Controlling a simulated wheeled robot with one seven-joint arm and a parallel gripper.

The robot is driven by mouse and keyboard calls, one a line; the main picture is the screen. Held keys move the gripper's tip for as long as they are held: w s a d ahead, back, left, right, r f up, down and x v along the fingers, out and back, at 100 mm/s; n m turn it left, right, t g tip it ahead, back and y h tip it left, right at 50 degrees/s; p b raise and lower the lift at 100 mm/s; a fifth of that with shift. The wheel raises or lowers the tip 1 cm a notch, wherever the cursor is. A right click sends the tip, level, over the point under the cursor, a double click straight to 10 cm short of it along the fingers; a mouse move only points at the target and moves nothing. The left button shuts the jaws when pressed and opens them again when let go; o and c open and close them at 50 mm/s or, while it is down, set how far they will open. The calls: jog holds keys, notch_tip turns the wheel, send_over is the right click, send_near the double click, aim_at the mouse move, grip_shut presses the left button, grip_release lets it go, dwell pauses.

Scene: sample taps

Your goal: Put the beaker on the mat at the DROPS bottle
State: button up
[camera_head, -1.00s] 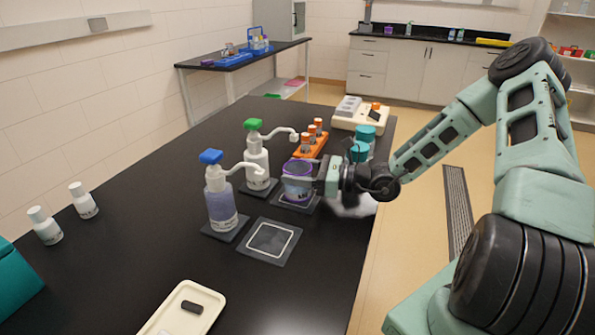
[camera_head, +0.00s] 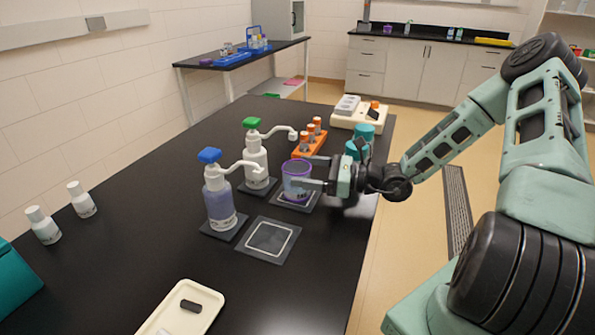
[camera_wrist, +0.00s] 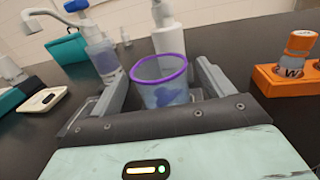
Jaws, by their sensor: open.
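The beaker (camera_head: 297,182), clear with a purple rim, stands upright on the dark mat (camera_head: 312,203) in front of the green-capped pump bottle (camera_head: 256,160). It also shows in the wrist view (camera_wrist: 162,92). My gripper (camera_head: 311,172) is open at the beaker's right side, its fingers on either side of it with gaps visible in the wrist view. A blue-capped pump bottle (camera_head: 219,196) with purple liquid stands nearer, behind an empty mat with a white outline (camera_head: 269,240). The bottle labels are too small to read, so I cannot tell which is DROPS.
An orange rack (camera_head: 303,151) with orange-capped vials and teal-lidded jars (camera_head: 357,149) stand beyond the beaker. A cream tray (camera_head: 181,313) with a dark object lies in front. Two small white bottles (camera_head: 81,200) stand at left. The middle left bench is clear.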

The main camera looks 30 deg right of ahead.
jog(key=v, duration=0.9)
jog(key=shift+s, duration=0.1)
jog(key=shift+d, duration=0.15)
